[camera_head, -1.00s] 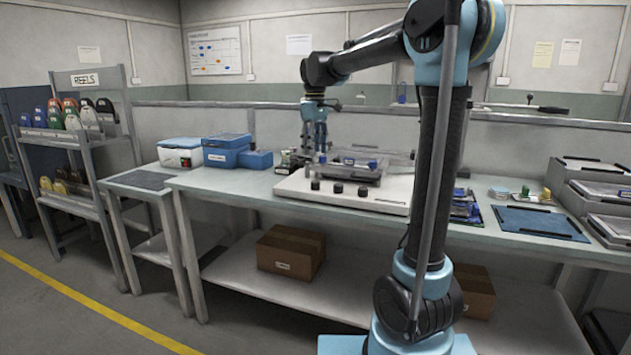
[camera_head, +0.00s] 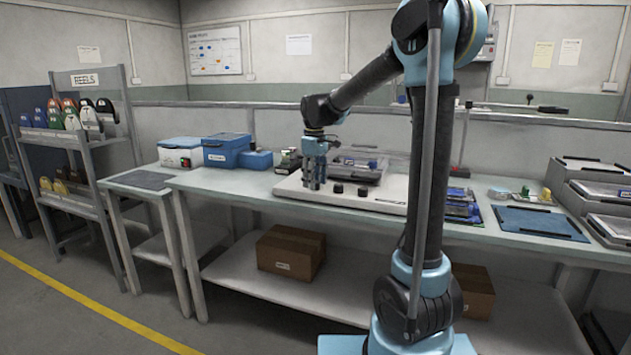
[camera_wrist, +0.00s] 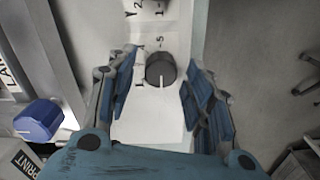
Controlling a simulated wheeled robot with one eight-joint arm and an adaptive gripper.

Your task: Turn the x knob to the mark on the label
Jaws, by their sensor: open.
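A dark round knob (camera_wrist: 160,67) with a white pointer line is in the wrist view, its line pointing down in the picture. It sits on a white panel (camera_wrist: 150,125). Printed marks, including a 5, show beside it, but its letter and target mark are too small to read. My gripper (camera_wrist: 159,72) is open, with one blue finger on each side of the knob; I cannot tell whether they touch it. In the head view my gripper (camera_head: 315,183) is down at the left end of the knob row on the white machine base (camera_head: 388,206), hiding the leftmost knob.
Two more dark knobs, a middle one (camera_head: 338,188) and a right one (camera_head: 362,191), stand close to the right of my gripper. A blue knob (camera_wrist: 38,120) is at left in the wrist view. Blue boxes (camera_head: 227,150) stand to the left on the bench.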

